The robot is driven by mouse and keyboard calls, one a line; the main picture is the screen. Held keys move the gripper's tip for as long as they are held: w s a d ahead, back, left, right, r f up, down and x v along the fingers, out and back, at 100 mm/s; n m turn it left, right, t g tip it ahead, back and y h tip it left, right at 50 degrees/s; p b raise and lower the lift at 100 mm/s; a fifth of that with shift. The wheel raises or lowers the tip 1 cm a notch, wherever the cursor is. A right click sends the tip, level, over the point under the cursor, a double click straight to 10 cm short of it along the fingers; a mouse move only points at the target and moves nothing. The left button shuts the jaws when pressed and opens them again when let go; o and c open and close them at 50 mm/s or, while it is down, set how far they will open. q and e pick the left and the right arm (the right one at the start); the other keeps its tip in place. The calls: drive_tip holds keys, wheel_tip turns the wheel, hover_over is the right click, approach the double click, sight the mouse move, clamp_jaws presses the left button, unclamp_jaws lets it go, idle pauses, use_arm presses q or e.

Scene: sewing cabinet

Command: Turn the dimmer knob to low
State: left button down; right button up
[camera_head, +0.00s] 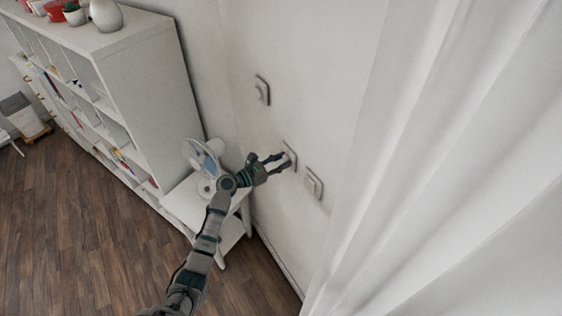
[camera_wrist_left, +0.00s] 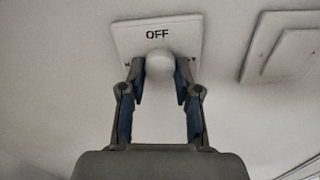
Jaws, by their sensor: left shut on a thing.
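The dimmer is a white square plate (camera_head: 290,155) on the wall in the head view, the middle one of three wall plates. In the left wrist view its plate (camera_wrist_left: 125,38) carries the word OFF above a round white knob (camera_wrist_left: 159,66). My left gripper (camera_head: 283,161) reaches to this plate from the left. In the left wrist view its two blue-padded fingers (camera_wrist_left: 160,85) stand on either side of the knob and are shut on it. Marks at the plate's left and right are partly hidden by the fingertips. My right gripper is not in view.
Another wall plate (camera_head: 314,183) sits close to the right, and one (camera_head: 262,90) sits higher to the left. A fan (camera_head: 204,158) stands on a small white table (camera_head: 183,205) beside the white shelf (camera_head: 150,75). A white curtain (camera_head: 440,150) hangs at right.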

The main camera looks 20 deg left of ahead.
use_arm(q)
drive_tip(key=shift+f+n, duration=0.3)
drive_tip(key=shift+n, duration=0.3)
drive_tip(key=shift+r, duration=0.1)
drive_tip(key=c, duration=0.9)
unclamp_jaws()
drive_tip(key=shift+o, duration=0.3)
drive_tip(key=shift+r, duration=0.1)
drive_tip(key=v, duration=1.2)
drive_tip(key=shift+a, duration=0.2)
drive_tip(key=shift+d, duration=0.1)
